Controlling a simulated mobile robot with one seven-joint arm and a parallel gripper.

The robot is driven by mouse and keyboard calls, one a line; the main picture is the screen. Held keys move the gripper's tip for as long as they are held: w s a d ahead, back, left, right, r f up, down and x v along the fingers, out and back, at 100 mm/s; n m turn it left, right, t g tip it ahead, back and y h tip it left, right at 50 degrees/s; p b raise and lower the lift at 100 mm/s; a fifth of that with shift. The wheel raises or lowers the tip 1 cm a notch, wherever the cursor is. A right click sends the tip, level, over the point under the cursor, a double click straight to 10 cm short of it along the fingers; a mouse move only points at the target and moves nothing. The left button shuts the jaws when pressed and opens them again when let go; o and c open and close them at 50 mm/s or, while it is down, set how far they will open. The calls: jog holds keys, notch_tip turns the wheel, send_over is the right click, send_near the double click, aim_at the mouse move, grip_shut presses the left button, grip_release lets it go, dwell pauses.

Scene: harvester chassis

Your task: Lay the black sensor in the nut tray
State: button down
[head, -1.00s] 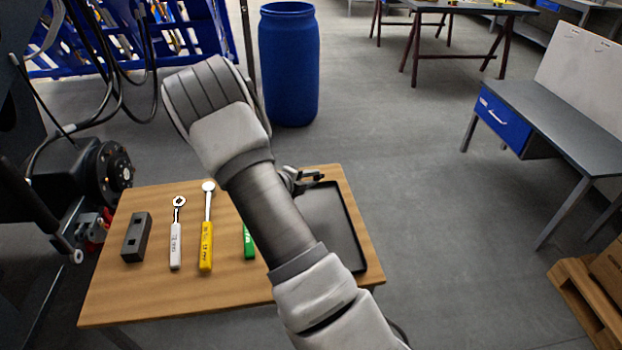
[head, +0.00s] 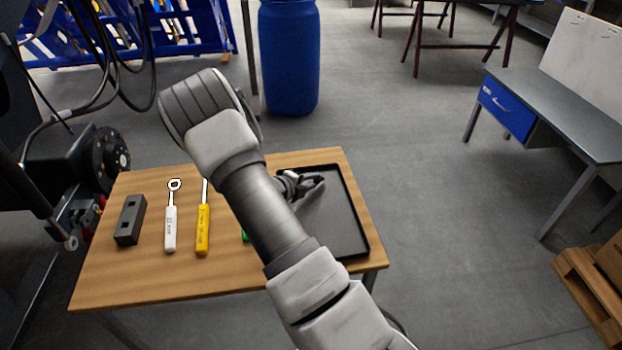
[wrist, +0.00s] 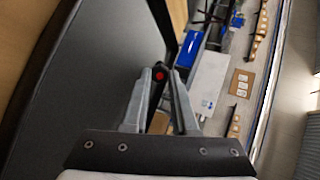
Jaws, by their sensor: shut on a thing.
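The black sensor (wrist: 159,77), a small dark piece with a red spot at its end, is held between the two grey fingers of my gripper (wrist: 158,100) in the wrist view. In the head view my gripper (head: 311,184) is over the far left part of the black nut tray (head: 347,228). The tray's dark floor also shows on the left of the wrist view (wrist: 95,75). My arm hides the tray's near left side. I cannot tell how high the sensor is above the tray floor.
On the wooden table (head: 140,285), left of my arm, lie a dark block (head: 130,220), a white-handled wrench (head: 170,230) and a yellow-handled tool (head: 202,230). A green handle (head: 245,236) is mostly hidden by my arm. A blue barrel (head: 289,60) stands behind the table.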

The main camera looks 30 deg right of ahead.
jog(key=shift+f, duration=0.4)
jog(key=c, duration=0.7)
grip_release()
jog(key=shift+o, duration=0.4)
jog(key=shift+s+a+f, duration=0.1)
jog(key=shift+f, duration=0.05)
jog(key=p+v, duration=0.2)
jog(key=v, duration=1.5)
jog(key=shift+r, duration=0.4)
